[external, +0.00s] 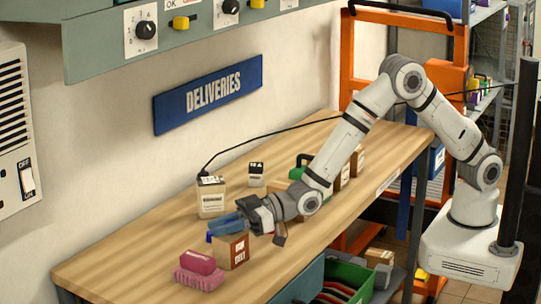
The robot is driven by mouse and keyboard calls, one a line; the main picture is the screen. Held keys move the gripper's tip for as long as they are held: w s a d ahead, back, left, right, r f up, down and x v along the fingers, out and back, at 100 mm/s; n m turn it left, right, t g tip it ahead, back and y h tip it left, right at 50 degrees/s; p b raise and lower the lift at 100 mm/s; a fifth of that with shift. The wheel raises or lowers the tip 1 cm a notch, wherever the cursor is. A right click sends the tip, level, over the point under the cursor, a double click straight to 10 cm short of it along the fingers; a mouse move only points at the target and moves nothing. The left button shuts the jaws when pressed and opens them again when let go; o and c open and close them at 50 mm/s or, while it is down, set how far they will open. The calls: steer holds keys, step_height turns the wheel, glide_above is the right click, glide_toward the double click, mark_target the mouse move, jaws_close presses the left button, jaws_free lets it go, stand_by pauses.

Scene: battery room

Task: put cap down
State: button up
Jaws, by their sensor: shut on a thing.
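My gripper (216,230) reaches left over the near part of the wooden workbench (120,262), its blue fingers pointing left and slightly down. The cap is mostly hidden by the fingers. It shows just left of and above a brown labelled box (234,252). I cannot tell whether the cap touches anything below it.
A magenta block (200,261) sits on a pink brush-like thing (199,279) at the front. More boxes (357,160) stand beyond my arm. The bench's left part is clear.

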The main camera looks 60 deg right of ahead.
steer(key=shift+f, duration=0.25)
steer(key=shift+f, duration=0.1)
steer(key=shift+f+b, duration=0.15)
steer(key=shift+b, duration=0.15)
steer(key=o, duration=0.9)
steer(key=shift+r+p, duration=0.3)
steer(key=b+v, duration=0.2)
steer(key=v, duration=1)
steer(key=shift+f, duration=0.15)
